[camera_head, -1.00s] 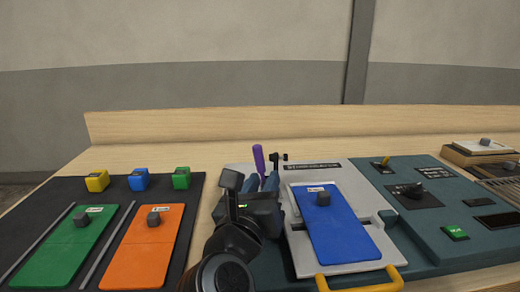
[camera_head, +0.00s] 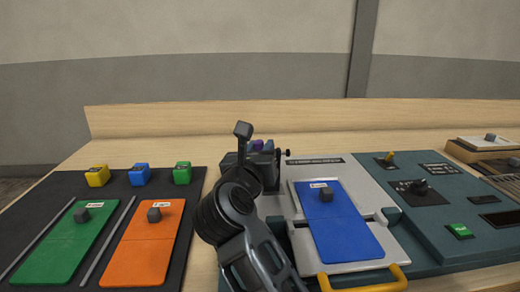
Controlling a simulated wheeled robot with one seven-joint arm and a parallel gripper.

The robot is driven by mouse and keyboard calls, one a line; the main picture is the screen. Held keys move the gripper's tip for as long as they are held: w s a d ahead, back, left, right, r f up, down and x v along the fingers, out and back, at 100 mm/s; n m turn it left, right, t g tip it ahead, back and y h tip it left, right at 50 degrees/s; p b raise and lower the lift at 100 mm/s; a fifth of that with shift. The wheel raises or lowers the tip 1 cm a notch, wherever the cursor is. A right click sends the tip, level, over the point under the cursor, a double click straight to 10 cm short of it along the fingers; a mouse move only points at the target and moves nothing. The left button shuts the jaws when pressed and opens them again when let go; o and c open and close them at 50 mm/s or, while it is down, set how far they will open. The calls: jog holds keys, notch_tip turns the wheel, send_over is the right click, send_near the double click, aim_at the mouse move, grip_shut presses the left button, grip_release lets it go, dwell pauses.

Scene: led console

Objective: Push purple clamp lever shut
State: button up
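The purple clamp lever (camera_head: 258,145) shows only as a small purple patch at the back left of the console, just beyond my gripper (camera_head: 250,155). Its upright handle is not seen, and my gripper and arm hide most of the clamp. I cannot tell whether my gripper touches the lever. The small black clamp end (camera_head: 284,153) sticks out to the right of the gripper. My gripper's fingers are hidden, so I cannot see whether they are open or shut.
A blue plate (camera_head: 340,228) with a grey knob lies on the console, with a yellow handle (camera_head: 365,279) in front. Green (camera_head: 64,248) and orange plates (camera_head: 145,250) lie on a black mat at left. Yellow (camera_head: 97,176), blue and green blocks stand behind them.

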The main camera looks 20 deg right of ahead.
grip_shut()
jog(key=shift+a, duration=0.1)
dwell(0.5)
jog(key=shift+w+a+f+n+t+p, duration=0.15)
jog(key=shift+a+n+p, duration=0.25)
jog(key=shift+n+p, duration=0.35)
jog(key=shift+w+a+f+n+t+p, duration=0.15)
jog(key=shift+a+n+p, duration=0.25)
jog(key=shift+n+p, duration=0.3)
jog(key=shift+w+a+f+n+t+p, duration=0.15)
jog(key=shift+a+f+n+t+p, duration=0.25)
jog(key=shift+n, duration=0.55)
jog(key=shift+w+a+f+n+t+p, duration=0.1)
jog(key=shift+a+f+n+t+p, duration=0.15)
jog(key=shift+a+n, duration=0.45)
jog(key=shift+d, duration=0.2)
